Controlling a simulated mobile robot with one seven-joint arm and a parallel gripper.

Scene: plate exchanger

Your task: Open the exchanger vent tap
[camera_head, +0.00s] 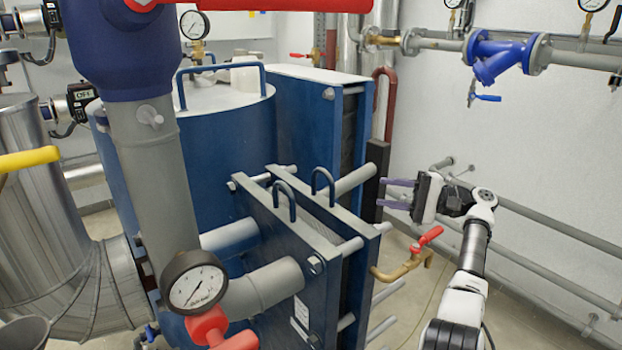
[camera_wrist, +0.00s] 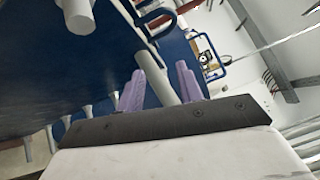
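A brass tap (camera_head: 400,267) with a red lever handle (camera_head: 428,236) sticks out at the right side of the blue plate exchanger (camera_head: 305,260). The lever slants up to the right, above the tap body. My gripper (camera_head: 394,194) is above and slightly left of the tap in the head view, with its fingers pointing left toward the exchanger. The two purple fingers stand apart, with nothing held between them. In the wrist view my gripper (camera_wrist: 160,85) shows a grey bar behind the gap. The tap cannot be made out in the wrist view.
Grey tie bars (camera_head: 385,293) project from the exchanger below the tap. A dark upright post (camera_head: 375,180) stands just left of my fingertips. Grey pipes (camera_head: 550,222) run along the right wall. A blue-handled tap (camera_head: 487,98) hangs from the upper pipe. Floor shows right of the exchanger.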

